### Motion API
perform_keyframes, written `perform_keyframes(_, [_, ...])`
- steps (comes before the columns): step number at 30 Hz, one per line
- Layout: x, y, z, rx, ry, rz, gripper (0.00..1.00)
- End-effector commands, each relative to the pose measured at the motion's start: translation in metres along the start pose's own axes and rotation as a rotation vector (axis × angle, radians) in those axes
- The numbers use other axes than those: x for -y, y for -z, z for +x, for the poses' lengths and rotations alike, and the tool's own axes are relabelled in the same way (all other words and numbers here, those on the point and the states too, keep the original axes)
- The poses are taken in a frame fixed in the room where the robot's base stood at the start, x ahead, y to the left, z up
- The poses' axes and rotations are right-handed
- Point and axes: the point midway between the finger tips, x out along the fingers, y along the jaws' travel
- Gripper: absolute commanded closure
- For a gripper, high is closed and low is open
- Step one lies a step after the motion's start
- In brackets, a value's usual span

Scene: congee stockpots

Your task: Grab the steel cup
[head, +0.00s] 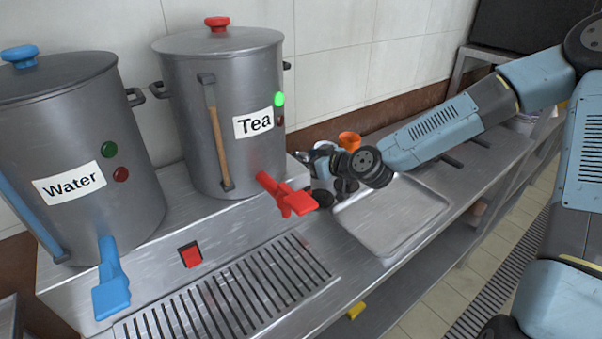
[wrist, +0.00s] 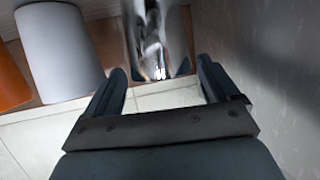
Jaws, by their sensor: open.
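The shiny steel cup (wrist: 157,35) shows at the top of the wrist view, centred between the two fingers of my gripper (wrist: 161,76). My gripper is open, with one finger on each side of the cup and a gap visible on both sides. The cup's upper part runs out of the picture, and I cannot tell how deep it sits between the fingers. In the head view my gripper (head: 308,160) is beside the Tea pot, and I cannot make out the steel cup clearly there.
A light grey cup (wrist: 60,50) and an orange cup (wrist: 11,78) stand left of the steel cup. In the head view the Tea pot (head: 215,120) with its red tap (head: 287,197) is close to my gripper. A metal tray (head: 390,220) lies below my arm.

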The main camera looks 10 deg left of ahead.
Motion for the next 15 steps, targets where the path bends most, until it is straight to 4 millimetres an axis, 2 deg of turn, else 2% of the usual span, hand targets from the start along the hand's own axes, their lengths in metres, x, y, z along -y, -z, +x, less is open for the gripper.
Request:
perform_keyframes(6, [0.001,0.0,0.025,0.001,0.001,0.002,0.12])
perform_keyframes(15, [0.001,0.0,0.03,0.002,0.001,0.0,0.12])
